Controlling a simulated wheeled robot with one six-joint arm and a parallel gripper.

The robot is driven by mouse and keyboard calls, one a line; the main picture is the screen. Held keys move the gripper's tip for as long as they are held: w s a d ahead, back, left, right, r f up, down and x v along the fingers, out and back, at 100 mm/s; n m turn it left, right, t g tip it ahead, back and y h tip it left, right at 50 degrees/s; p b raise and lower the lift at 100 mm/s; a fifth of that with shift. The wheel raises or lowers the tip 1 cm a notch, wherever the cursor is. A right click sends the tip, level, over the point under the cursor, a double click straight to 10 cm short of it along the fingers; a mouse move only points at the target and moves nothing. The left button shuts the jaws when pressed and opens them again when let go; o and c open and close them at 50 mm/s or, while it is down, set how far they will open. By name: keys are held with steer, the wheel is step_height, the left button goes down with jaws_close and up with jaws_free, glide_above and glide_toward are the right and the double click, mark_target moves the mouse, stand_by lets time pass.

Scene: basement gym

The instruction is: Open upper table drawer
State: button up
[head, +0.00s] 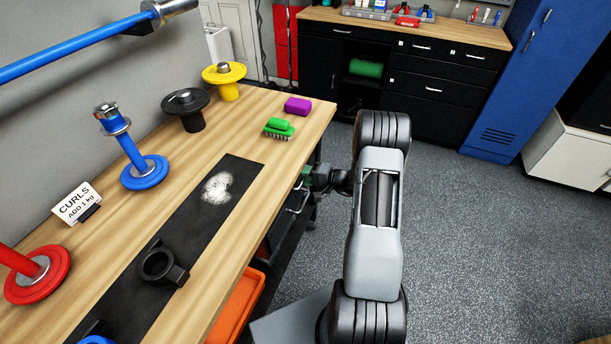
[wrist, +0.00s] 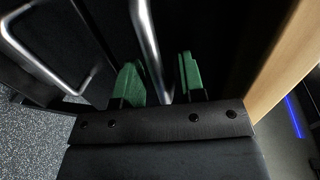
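The wooden table (head: 215,130) runs along the left of the head view, with dark drawer fronts under its right edge. In the wrist view the upper drawer's front (wrist: 215,45) is a dark panel beside the pale wooden tabletop edge (wrist: 285,60). Its metal bar handle (wrist: 148,40) runs between the green fingertips of my gripper (wrist: 160,80). The fingers stand apart, with a gap visible between the bar and the right finger. In the head view my gripper (head: 306,176) is at the table edge, partly hidden by my arm. The drawer looks shut.
A second bar handle, the lower one (wrist: 45,55), is left of my gripper in the wrist view. An orange bin (head: 238,305) is under the table. A green brush (head: 279,128) and purple block (head: 298,106) lie on the tabletop.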

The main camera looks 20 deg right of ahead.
jaws_close()
steer(key=shift+s, duration=0.1)
stand_by(0.4)
